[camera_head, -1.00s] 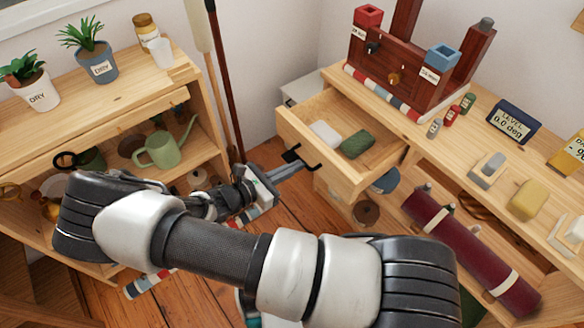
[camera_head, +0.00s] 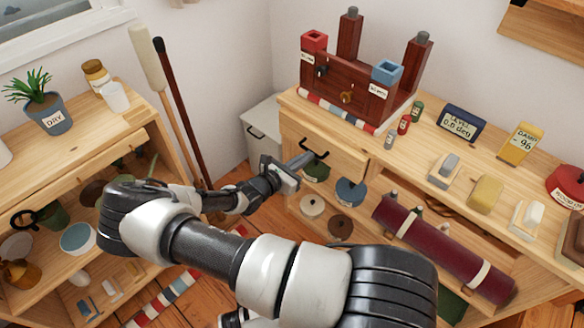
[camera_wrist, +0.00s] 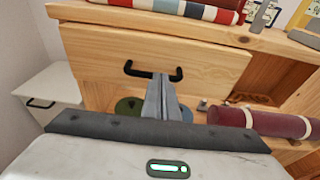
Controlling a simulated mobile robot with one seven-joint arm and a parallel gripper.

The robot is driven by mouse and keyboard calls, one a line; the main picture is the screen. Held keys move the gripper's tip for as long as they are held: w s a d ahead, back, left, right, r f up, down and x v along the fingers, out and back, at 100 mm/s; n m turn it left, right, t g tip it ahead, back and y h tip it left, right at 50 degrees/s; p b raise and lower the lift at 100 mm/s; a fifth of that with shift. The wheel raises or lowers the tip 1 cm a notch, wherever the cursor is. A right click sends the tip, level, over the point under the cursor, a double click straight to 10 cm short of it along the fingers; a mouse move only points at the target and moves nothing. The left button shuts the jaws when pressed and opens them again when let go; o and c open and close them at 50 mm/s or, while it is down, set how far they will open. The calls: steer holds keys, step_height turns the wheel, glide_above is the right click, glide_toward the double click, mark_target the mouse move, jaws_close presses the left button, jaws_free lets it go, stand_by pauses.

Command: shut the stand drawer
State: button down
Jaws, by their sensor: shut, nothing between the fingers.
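The stand drawer (camera_head: 340,153) is a light wood drawer with a dark handle, under the left end of the wooden stand top (camera_head: 400,150). Its front sits in line with the stand's face, and its inside is hidden. The drawer front also shows in the wrist view (camera_wrist: 205,68), with its black bar handle (camera_wrist: 153,71) near the middle. My gripper (camera_head: 307,158) is shut and empty, its fingertips at the drawer handle. In the wrist view the shut fingers (camera_wrist: 160,95) reach up to the handle's lower edge; I cannot tell whether they touch it.
A dark red wooden rack (camera_head: 350,85) stands on the stand top above the drawer. Below, an open shelf holds several round lidded pots and a maroon roll (camera_head: 440,250). A white cabinet (camera_head: 262,130) stands left of the stand. A plant shelf (camera_head: 75,165) is at the left.

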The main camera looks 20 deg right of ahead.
steer(key=shift+w+d+r, duration=0.1)
steer(key=shift+w+d, duration=0.1)
steer(key=shift+d, duration=0.35)
steer(key=shift+w+d, duration=0.2)
steer(key=shift+d, duration=0.3)
steer(key=shift+w+d+r, duration=0.1)
steer(key=shift+w+d, duration=0.05)
steer(key=shift+d, duration=0.05)
steer(key=shift+a, duration=0.25)
steer(key=p+v, duration=0.2)
steer(key=v, duration=1.2)
steer(key=shift+a, duration=0.1)
